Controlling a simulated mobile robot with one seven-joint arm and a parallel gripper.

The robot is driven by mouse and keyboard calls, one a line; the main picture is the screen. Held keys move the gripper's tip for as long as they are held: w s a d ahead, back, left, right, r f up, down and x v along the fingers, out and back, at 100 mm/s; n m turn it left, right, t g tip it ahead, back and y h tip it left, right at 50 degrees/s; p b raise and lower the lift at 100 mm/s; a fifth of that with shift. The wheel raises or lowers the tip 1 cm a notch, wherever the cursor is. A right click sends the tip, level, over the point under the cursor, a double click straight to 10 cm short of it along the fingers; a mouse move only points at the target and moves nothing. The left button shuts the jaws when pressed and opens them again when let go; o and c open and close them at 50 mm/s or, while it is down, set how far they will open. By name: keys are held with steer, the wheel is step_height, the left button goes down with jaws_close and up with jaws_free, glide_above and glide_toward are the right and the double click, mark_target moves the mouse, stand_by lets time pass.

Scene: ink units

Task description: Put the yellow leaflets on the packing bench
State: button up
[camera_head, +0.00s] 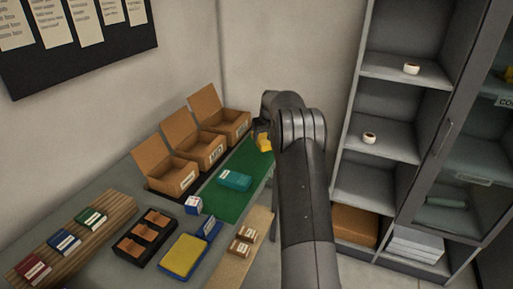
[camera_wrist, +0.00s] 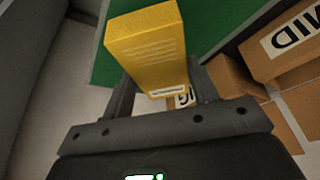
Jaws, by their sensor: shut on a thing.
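The yellow leaflets (camera_head: 264,142) form a block-like pack with faint lines and a pale label strip; the pack also shows in the wrist view (camera_wrist: 150,48). My gripper (camera_wrist: 160,88) is shut on it, one finger on each side. In the head view my arm hides most of the gripper. The packing bench (camera_head: 112,180) is grey with a green mat (camera_head: 226,201) on it. The pack is at the mat's far right end; whether it touches the mat I cannot tell.
Open cardboard boxes (camera_head: 207,152) line the wall side, close to my gripper. A teal pack (camera_head: 234,180) lies on the mat. A small white-blue box (camera_head: 193,204), a yellow pad (camera_head: 183,257) and a dark tray (camera_head: 131,249) stand nearer. Shelves (camera_head: 387,136) rise at right.

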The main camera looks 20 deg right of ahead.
steer(key=shift+w+a+f, duration=0.85)
steer(key=shift+w+a, duration=0.15)
steer(key=shift+f, duration=1.95)
steer(key=shift+f, duration=0.15)
steer(key=o, duration=1.1)
steer(key=shift+c, duration=0.2)
